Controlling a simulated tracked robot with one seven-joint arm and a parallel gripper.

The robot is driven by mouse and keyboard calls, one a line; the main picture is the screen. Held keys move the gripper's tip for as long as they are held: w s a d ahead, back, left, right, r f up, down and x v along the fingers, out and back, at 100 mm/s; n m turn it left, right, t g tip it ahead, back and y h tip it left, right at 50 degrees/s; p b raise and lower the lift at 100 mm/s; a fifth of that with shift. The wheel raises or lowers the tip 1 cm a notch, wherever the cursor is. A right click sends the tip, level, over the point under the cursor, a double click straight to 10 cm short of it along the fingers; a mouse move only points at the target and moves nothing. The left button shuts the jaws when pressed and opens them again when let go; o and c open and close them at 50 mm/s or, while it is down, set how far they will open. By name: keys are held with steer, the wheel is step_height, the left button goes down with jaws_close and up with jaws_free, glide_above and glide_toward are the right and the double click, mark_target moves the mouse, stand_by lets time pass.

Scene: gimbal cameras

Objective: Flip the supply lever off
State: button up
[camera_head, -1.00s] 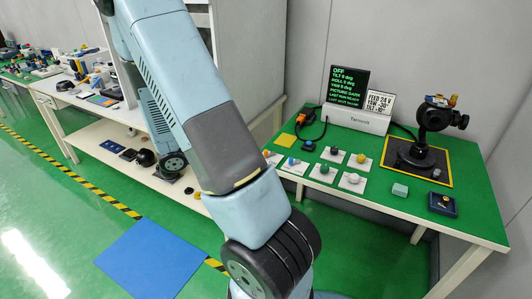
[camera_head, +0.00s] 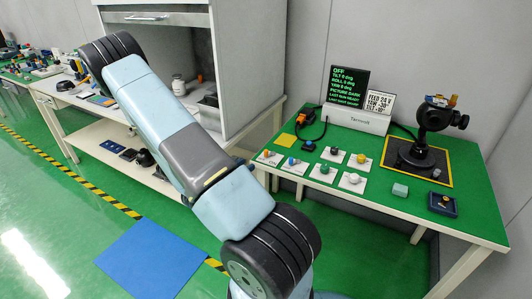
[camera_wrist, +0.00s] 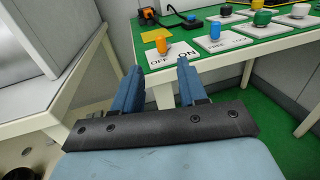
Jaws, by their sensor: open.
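The supply lever has an orange handle (camera_wrist: 161,44) on a white plate marked OFF on the left and ON on the right (camera_wrist: 174,54). I cannot tell clearly which way it leans. In the head view its small orange handle (camera_head: 271,154) shows at the table's left front corner, close to my arm. My gripper (camera_wrist: 158,66) is open and empty, with two blue fingers. In the wrist view, the lever plate appears beyond and between the fingertips, apart from them.
Other knobs on white plates, such as a blue one (camera_wrist: 215,31), stand to the lever's right. A display reading OFF (camera_head: 348,83), a gimbal camera (camera_head: 436,115) and a pale green block (camera_head: 400,190) are on the green table. A grey cabinet (camera_wrist: 50,40) stands close on the left.

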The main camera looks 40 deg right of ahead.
mark_target(265, 153)
steer(key=d, duration=1.2)
steer(key=shift+w+d, duration=0.25)
steer(key=shift+w, duration=0.1)
jaws_close()
